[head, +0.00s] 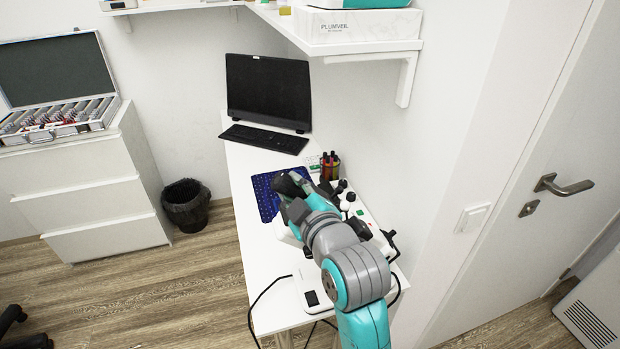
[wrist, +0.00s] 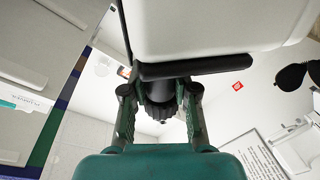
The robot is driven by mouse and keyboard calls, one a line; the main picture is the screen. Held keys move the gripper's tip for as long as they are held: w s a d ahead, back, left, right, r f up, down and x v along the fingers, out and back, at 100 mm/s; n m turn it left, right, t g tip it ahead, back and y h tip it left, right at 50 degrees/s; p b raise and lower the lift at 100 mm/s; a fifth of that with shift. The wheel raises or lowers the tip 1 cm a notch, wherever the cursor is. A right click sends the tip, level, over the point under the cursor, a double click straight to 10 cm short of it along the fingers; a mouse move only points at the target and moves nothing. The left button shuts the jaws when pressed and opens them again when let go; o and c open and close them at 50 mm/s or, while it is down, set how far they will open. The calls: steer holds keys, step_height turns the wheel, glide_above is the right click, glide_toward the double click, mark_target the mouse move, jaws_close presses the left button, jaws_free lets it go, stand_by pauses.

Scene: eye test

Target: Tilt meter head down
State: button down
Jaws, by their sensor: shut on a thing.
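The meter (head: 368,212) is a white device with black knobs on the white desk, largely hidden behind my arm in the head view. In the wrist view its rounded white housing (wrist: 215,25) fills the top, with a black bar (wrist: 195,67) along its edge. A black ridged cylindrical part (wrist: 158,90) sits below the bar, between my fingers. My gripper (wrist: 161,98) is shut on this black part, one finger on each side.
The white desk (head: 262,280) also bears a blue mat (head: 264,197), a monitor (head: 268,90), a keyboard (head: 263,139) and several small bottles (head: 330,165). A wall shelf (head: 375,50) hangs above. A bin (head: 186,206) stands on the floor at left. Cables hang off the desk's front.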

steer(key=shift+a+f, duration=0.2)
steer(key=shift+f, duration=0.05)
steer(key=c, duration=0.9)
jaws_free()
steer(key=shift+a, duration=0.2)
steer(key=shift+o, duration=0.2)
steer(key=shift+s+d, duration=0.1)
steer(key=shift+s+d, duration=0.15)
steer(key=shift+s, duration=0.15)
steer(key=v, duration=0.6)
steer(key=shift+s, duration=0.35)
steer(key=shift+d, duration=0.1)
